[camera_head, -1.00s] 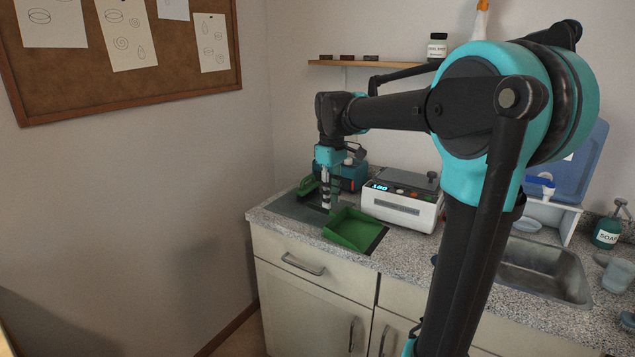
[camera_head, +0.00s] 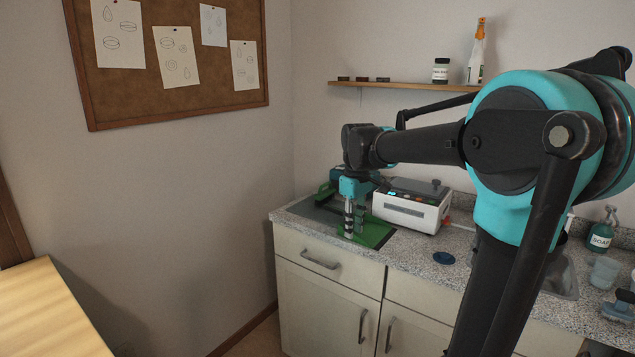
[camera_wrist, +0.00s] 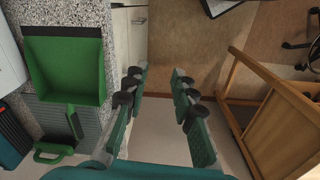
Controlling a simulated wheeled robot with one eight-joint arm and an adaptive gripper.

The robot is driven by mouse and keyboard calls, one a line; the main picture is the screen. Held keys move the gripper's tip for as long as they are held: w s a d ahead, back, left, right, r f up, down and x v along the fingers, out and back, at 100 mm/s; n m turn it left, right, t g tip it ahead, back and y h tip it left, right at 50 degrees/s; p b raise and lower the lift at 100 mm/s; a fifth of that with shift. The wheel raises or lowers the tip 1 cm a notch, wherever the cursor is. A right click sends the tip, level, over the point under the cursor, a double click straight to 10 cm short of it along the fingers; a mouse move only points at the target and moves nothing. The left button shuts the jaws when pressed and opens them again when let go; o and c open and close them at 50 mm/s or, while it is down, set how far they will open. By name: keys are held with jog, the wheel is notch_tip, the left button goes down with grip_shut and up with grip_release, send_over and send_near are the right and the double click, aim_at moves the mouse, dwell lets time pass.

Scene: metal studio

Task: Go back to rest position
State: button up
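My gripper (camera_head: 352,218) points down in the head view, in front of the green tray (camera_head: 378,236) on the counter. In the wrist view my gripper (camera_wrist: 158,76) has its two fingers spread apart, with nothing between them and the floor beyond. The green tray (camera_wrist: 68,93) lies to the left of the fingers in that view, apart from them. My arm is stretched out toward the counter's left end.
The counter (camera_head: 455,262) holds a white device (camera_head: 412,207) and a sink at right. A green-handled tool (camera_wrist: 55,151) lies near the tray. A wooden table (camera_head: 50,315) stands at lower left. Bare floor (camera_wrist: 190,35) shows beyond the counter edge.

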jog(key=s+d+f+m+t, duration=0.1)
jog(key=s+d+f+m, duration=0.3)
jog(key=s+f, duration=0.5)
jog(key=s+d+f+m+t, duration=0.2)
jog(key=s+d+f+m, duration=0.2)
jog(key=s+f, duration=0.5)
notch_tip(320, 180, down, 2)
jog(key=shift+d+m+t, duration=0.3)
jog(key=shift+d+m, duration=0.1)
